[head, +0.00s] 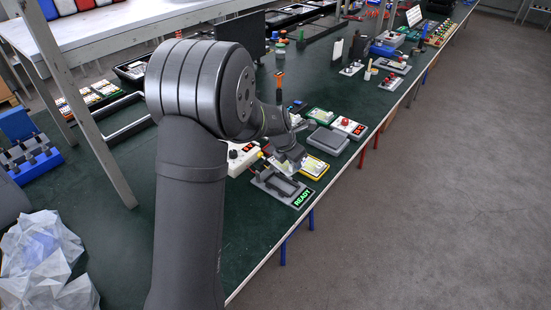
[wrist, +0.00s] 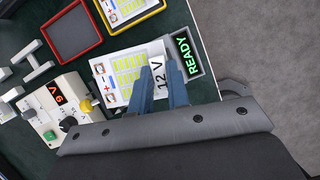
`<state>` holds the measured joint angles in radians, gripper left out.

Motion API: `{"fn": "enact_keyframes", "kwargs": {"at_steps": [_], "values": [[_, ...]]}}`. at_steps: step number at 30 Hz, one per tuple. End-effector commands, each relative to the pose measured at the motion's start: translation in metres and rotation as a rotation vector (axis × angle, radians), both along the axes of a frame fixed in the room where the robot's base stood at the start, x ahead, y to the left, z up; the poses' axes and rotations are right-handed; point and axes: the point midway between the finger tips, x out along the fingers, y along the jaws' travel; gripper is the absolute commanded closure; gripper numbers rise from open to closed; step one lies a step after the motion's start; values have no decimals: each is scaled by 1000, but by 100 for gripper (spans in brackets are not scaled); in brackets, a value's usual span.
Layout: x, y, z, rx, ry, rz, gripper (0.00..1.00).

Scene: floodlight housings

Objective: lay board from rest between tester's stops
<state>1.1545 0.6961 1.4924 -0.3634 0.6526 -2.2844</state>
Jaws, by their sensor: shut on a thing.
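My gripper (wrist: 163,88) is shut on the white board (wrist: 125,75), which carries rows of yellow patches. Its fingers grip the board at the end with the "12 V" label, beside the tester's lit "READY" display (wrist: 186,53). In the head view my gripper (head: 291,166) is above the grey tester (head: 270,190), with its green display (head: 304,198) at the right. The held board overlaps the tester in the wrist view; I cannot tell if it touches it. The stops are mostly hidden by board and fingers.
A red-framed tray (wrist: 98,40) is empty; a yellow-framed tray (wrist: 163,5) holds another board. The table's edge is close on the right. Other devices line the table beyond.

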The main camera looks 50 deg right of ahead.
Motion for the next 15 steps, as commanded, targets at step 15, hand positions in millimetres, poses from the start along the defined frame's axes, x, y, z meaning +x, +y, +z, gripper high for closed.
{"fn": "enact_keyframes", "kwargs": {"at_steps": [15], "values": [[2,6,-28,1,0,185,100]]}}
